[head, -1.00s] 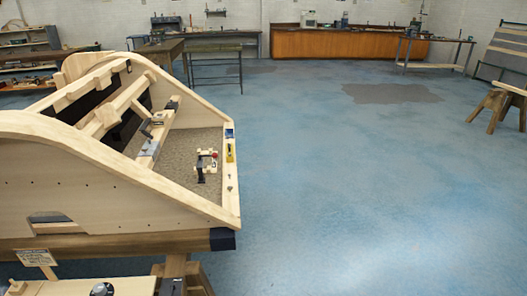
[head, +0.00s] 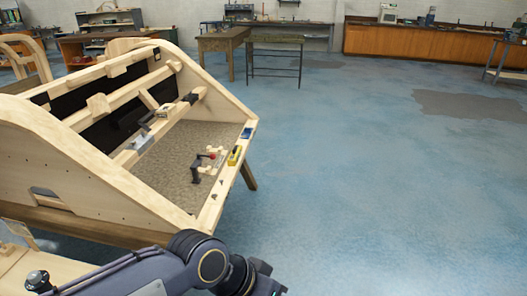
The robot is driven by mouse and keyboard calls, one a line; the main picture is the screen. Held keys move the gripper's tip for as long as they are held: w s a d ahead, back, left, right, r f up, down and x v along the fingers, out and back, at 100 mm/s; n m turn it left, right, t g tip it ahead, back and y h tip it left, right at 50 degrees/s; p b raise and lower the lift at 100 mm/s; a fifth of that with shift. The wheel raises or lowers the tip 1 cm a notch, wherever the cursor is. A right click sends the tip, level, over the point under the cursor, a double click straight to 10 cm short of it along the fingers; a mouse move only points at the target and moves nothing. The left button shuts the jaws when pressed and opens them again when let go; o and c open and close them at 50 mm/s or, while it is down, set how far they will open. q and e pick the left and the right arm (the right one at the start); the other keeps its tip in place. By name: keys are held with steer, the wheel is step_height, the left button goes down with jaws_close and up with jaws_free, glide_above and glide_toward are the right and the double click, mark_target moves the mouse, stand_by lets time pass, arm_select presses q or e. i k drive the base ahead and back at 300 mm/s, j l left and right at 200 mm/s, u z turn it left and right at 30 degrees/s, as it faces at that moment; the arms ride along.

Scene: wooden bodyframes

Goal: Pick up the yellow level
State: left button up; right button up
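The yellow level (head: 234,156) is a small bright yellow bar on the narrow light-wood edge strip at the right side of the wooden bodyframe (head: 228,108). A small blue item (head: 246,133) sits on the same strip, just beyond it. My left arm comes in at the bottom left and reaches to the bottom centre, below and well apart from the level. Its gripper fingers do not show. My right arm and gripper do not show.
A clamp-like tool with a red part (head: 207,163) lies on the carpeted panel beside the level. Dark tools lie on the crossbars. Blue floor (head: 380,190) is open to the right. Workbenches (head: 420,45) stand along the far wall.

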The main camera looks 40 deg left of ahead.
mark_target(233, 158)
steer(key=i+u, duration=0.45)
steer(key=i, duration=0.15)
steer(key=i+l+u, duration=0.25)
steer(key=i+u, duration=0.2)
steer(key=i, duration=0.15)
